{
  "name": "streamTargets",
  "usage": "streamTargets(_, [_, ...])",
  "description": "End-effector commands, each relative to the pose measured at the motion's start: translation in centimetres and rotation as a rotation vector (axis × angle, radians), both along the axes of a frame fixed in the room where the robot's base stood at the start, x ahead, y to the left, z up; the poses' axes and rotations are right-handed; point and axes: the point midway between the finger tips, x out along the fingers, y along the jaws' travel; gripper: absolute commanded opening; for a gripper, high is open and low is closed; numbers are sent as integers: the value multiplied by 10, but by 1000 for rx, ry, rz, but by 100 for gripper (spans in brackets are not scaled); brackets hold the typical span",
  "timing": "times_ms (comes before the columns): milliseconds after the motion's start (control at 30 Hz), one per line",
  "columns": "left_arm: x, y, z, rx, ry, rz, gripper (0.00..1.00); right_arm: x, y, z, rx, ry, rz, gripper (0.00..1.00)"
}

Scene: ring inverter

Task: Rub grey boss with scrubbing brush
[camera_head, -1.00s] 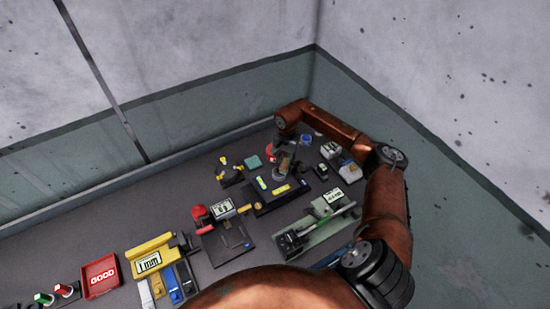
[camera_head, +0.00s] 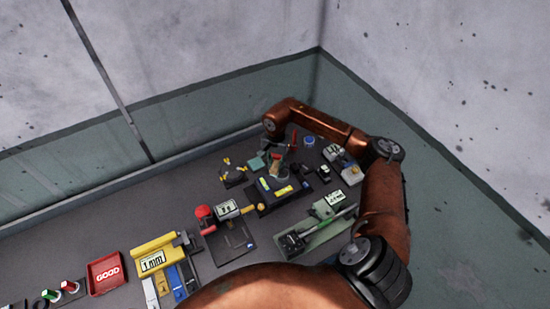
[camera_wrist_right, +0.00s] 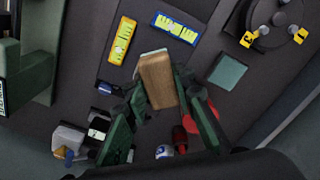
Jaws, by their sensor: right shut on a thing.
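My right gripper (camera_wrist_right: 157,88) is shut on the scrubbing brush (camera_wrist_right: 157,78), a tan wooden block with a pale end, gripped between two dark green fingers. In the head view the brush (camera_head: 275,168) is small, over the back of the dark plate with yellow labels (camera_head: 264,202). A round grey part, seemingly the grey boss (camera_head: 283,177), shows just beside and below the brush. I cannot tell whether they touch. In the wrist view the boss is not clearly visible and may be behind the brush. My left gripper is not in view.
A teal square (camera_wrist_right: 227,72) and a dark round fixture with yellow tabs (camera_wrist_right: 275,22) lie near the brush. A red-knobbed gauge (camera_head: 206,213), a green fixture (camera_head: 318,229) and a red GOOD tray (camera_head: 105,273) stand farther forward. Walls close off the back and right.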

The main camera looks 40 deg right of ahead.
Motion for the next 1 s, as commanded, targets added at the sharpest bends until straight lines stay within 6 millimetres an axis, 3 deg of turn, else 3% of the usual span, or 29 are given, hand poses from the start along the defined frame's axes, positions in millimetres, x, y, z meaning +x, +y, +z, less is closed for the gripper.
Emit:
streamTargets(433, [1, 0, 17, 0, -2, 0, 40, -4, -5, 41, -1, -1, -9, 4])
streamTargets(1000, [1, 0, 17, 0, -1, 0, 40, -4, -5, 43, 0, 0, -10, 4])
